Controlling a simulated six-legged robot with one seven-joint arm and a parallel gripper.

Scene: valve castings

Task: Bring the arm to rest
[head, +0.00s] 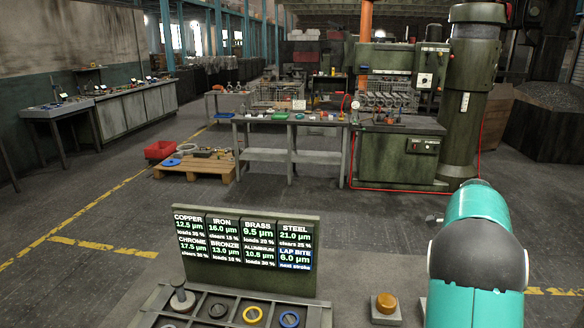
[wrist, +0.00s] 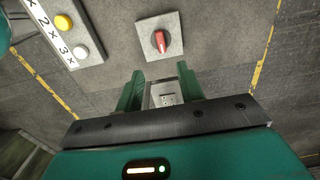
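My arm (head: 480,240), teal with a dark and grey joint, rises at the right of the head view; its gripper is out of that view. In the wrist view my gripper (wrist: 161,78) has its two green fingers apart. A grey piece with a small dotted plate (wrist: 166,98) shows between the fingers; I cannot tell whether it is part of my gripper or lies beyond it. A red knob (wrist: 160,42) on a grey square plate shows beyond the fingertips, apart from them.
A display board (head: 248,250) stands behind a compartment tray (head: 238,296) holding a stemmed disc and rings. A box with an amber button (head: 386,302) is near my arm. A pallet (head: 195,168), workbench (head: 290,155) and green machine (head: 400,160) stand farther back. Floor between is open.

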